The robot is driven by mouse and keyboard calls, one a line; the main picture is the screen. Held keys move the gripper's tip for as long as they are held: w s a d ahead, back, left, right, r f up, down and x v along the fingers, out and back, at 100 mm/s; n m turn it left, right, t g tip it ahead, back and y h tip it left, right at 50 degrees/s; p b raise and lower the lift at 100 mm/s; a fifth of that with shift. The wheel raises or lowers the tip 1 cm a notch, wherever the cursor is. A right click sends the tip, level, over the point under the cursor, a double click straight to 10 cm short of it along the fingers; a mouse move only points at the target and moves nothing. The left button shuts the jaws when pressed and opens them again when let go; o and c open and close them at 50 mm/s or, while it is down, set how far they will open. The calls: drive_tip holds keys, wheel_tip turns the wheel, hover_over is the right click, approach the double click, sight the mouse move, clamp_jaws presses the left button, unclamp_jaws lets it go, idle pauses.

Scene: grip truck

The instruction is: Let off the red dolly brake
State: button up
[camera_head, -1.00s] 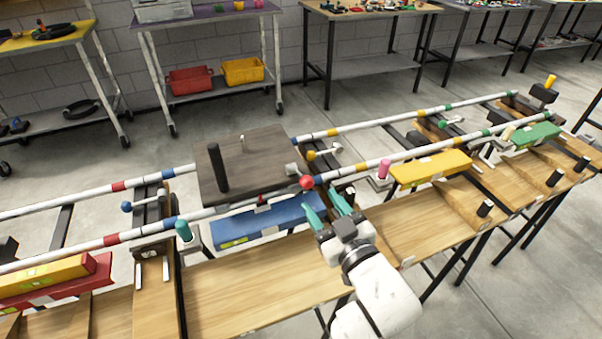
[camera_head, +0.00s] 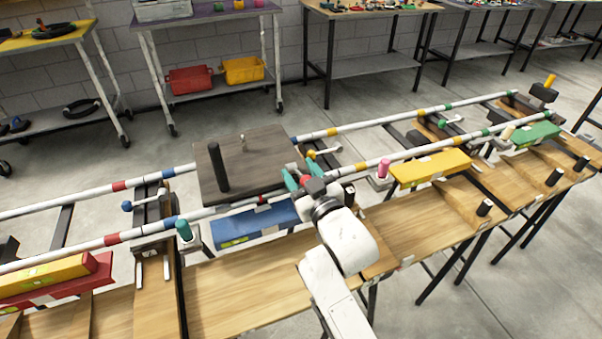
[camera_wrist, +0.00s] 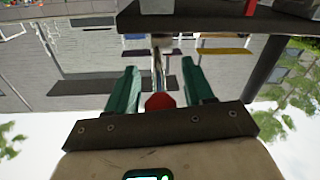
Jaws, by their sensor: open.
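The red brake knob (camera_head: 305,181) is a ball on a pale lever at the right edge of the dark dolly (camera_head: 245,160). In the wrist view the red knob (camera_wrist: 160,101) sits between the two green fingers, with its lever running away beyond it. My gripper (camera_head: 300,172) is open around the knob, with a visible gap on both sides in the wrist view (camera_wrist: 159,72). The dolly rests across two white rails with coloured bands. A dark upright post (camera_head: 218,167) and a small peg stand on the dolly.
A yellow-knobbed lever (camera_head: 322,153) is close to the right of my gripper. A blue block (camera_head: 250,220) lies below the dolly, and a yellow block (camera_head: 430,168) lies to the right.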

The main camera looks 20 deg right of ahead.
clamp_jaws()
idle(0.3)
drive_tip(key=shift+r+p, duration=0.15)
drive_tip(key=shift+p, duration=0.15)
